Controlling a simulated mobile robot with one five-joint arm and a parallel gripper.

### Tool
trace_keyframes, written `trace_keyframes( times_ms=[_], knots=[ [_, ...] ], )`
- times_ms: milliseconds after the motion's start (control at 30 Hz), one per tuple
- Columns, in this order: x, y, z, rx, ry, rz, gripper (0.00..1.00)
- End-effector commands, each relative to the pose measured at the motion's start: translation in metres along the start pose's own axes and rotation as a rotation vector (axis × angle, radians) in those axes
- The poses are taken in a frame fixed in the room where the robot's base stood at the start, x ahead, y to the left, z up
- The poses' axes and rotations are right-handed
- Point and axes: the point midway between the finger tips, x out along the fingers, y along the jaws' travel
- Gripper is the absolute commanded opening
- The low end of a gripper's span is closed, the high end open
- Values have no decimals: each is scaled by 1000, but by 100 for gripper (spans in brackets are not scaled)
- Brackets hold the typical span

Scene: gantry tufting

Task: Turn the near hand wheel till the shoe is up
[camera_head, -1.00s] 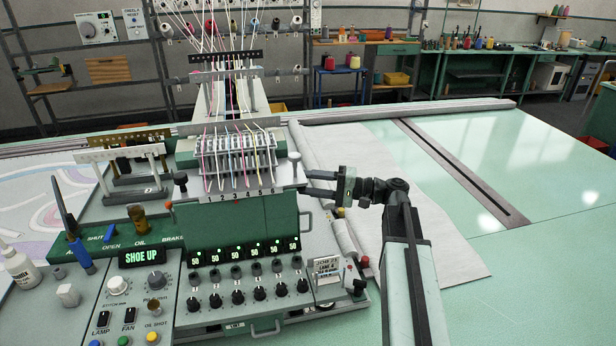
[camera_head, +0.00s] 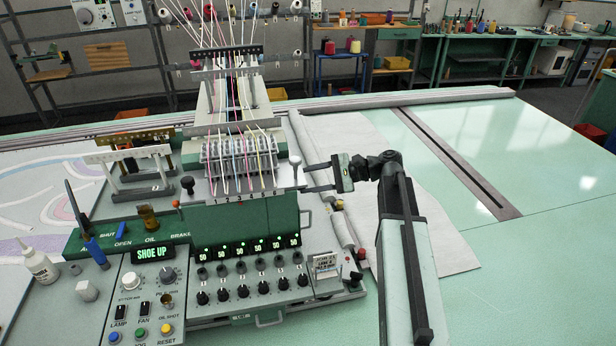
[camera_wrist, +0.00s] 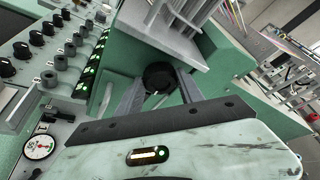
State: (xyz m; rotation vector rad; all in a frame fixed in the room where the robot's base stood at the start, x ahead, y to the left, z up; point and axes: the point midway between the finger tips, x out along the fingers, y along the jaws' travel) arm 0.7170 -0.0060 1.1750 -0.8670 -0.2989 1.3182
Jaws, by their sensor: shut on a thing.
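The near hand wheel (camera_wrist: 158,75) is a dark round knob on the green side of the tufting machine, seen in the wrist view between my fingers. My gripper (camera_wrist: 158,96) is shut on it, one finger along each side. In the head view my gripper (camera_head: 308,178) reaches in from the right to the machine's right side, and the wheel cannot be made out there. A small display (camera_head: 153,253) on the control panel reads "SHOE UP" in green. I cannot make out the shoe itself.
The green machine front (camera_head: 240,219) carries a row of lit displays and black dials. A white bottle (camera_head: 40,265) stands at the left. The pale green table (camera_head: 490,150) is mostly clear to the right.

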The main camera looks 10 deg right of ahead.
Motion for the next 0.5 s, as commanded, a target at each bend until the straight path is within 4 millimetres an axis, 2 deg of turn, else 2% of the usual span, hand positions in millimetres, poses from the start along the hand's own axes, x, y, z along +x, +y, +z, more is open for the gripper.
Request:
trace_keyframes(
  times_ms=[500],
  knots=[
    [0,0,-1,107,4,50,4]
  ],
)
